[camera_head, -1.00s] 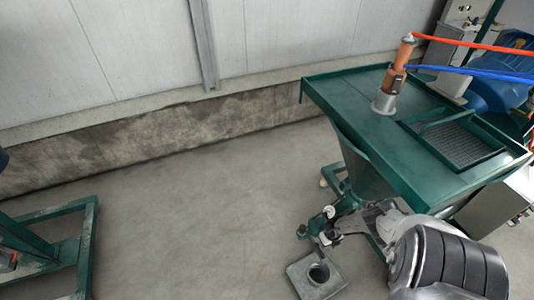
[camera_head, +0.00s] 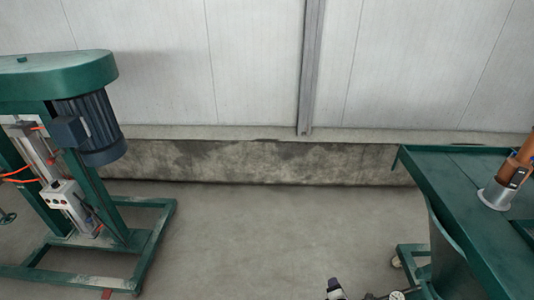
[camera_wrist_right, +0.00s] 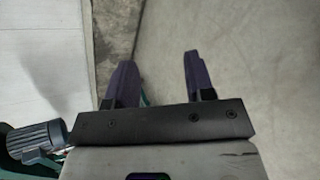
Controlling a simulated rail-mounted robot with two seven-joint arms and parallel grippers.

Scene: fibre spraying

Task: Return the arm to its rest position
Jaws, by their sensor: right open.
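My right gripper (camera_wrist_right: 160,72) is open in the right wrist view. Its two dark purple fingers stand apart with only bare floor between them, so it is empty. The rest of my right arm is out of that view. My left gripper is in neither view.
The green table (camera_head: 452,185) stands at the right with an orange-brown spray tool (camera_head: 515,165) on a round metal base. A green machine with a blue motor (camera_head: 90,130) stands at the left. Bare floor (camera_head: 270,235) lies between them, before a wall.

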